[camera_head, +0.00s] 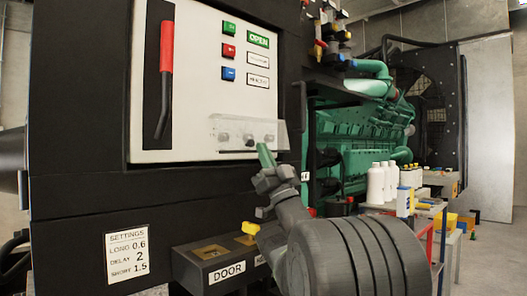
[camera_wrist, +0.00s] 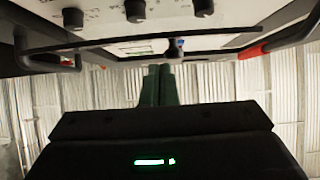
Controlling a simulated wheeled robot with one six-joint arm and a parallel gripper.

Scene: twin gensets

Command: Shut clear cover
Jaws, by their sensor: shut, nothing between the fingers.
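The clear cover (camera_head: 284,136) is a small see-through panel low on the white control panel (camera_head: 196,60), in front of a row of knobs (camera_head: 248,139). Its right end stands out past the white panel in the head view. I cannot tell its exact angle. My gripper (camera_head: 264,148) has green fingers, shut and empty, pointing up at the cover's lower edge; I cannot tell whether they touch. In the wrist view the green fingers (camera_wrist: 160,72) are together, and dark knobs (camera_wrist: 135,10) show at the top.
A red-handled lever (camera_head: 166,75) is at the panel's left, with green, red and blue buttons (camera_head: 228,50) at upper right. A black box labelled DOOR (camera_head: 227,272) juts out below. White bottles (camera_head: 375,183) stand on a table at right, before a green engine (camera_head: 350,130).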

